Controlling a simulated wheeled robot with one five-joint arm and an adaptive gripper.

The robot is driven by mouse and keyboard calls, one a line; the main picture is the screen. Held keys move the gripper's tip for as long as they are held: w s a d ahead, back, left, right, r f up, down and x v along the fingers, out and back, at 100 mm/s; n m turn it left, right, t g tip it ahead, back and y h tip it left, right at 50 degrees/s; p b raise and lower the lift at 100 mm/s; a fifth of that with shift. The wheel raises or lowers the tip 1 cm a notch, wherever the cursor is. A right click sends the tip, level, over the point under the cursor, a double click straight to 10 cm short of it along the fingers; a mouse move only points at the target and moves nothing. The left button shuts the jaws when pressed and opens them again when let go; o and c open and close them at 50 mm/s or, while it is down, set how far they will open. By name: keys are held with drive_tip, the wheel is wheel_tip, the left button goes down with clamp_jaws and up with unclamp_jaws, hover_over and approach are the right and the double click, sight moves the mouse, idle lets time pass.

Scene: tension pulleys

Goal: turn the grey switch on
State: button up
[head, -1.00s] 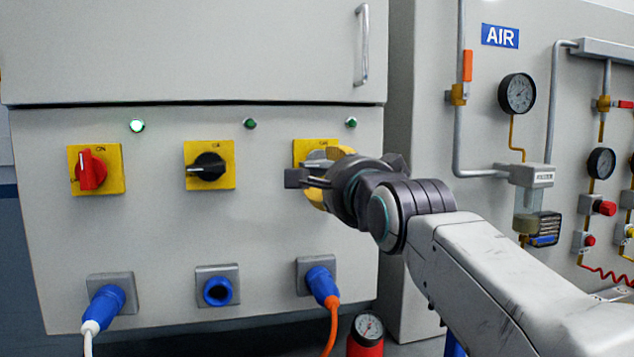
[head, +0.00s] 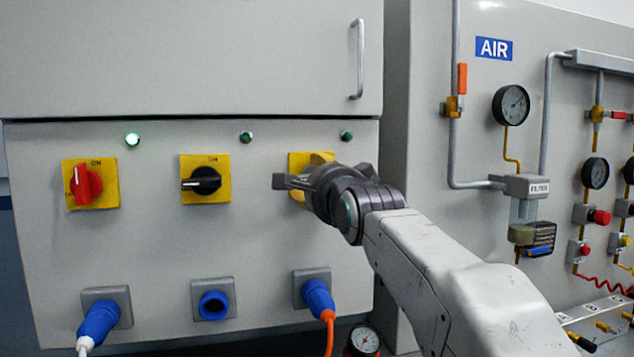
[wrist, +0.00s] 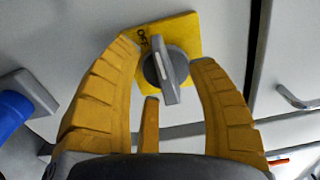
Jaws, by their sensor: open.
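The grey switch (wrist: 168,68) is a round knob with a raised bar on a yellow square plate (wrist: 185,30), seen in the wrist view. Its bar stands close to upright in that picture, slightly tilted. My gripper (wrist: 164,54) is open, with one yellow finger on each side of the knob and a third finger below it. Whether any finger touches the knob cannot be told. In the head view my gripper (head: 298,182) is in front of the rightmost yellow plate (head: 297,160) and hides the grey knob. The green lamp (head: 346,136) above that plate looks dark.
A red switch (head: 87,185) under a lit green lamp (head: 132,140) and a black switch (head: 203,181) are to the left. Below are blue sockets, with a blue plug and orange cable (head: 318,297) under my gripper. A door handle (head: 357,60) sticks out above.

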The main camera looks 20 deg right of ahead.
clamp_jaws()
idle(0.5)
